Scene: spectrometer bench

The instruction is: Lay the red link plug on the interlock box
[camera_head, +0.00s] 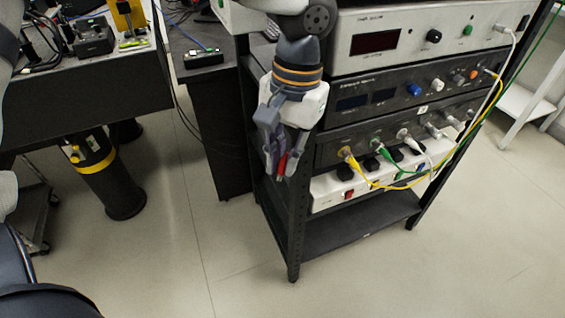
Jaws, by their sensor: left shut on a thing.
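My left gripper (279,172) hangs from the top centre, fingers pointing down, in front of the left side of the instrument rack. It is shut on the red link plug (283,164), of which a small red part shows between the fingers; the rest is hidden. A small black box with a green light (203,59) lies on the dark bench left of the rack and may be the interlock box; I cannot tell for sure. The plug is apart from it, lower and to the right in the picture. My right gripper is not in view.
The black rack (295,225) holds stacked instruments, with yellow, green and white cables at the front right. A white power strip (330,192) sits low in it. A dark table (85,115) with devices stands at left, a black and yellow cylinder (105,180) below. The front floor is clear.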

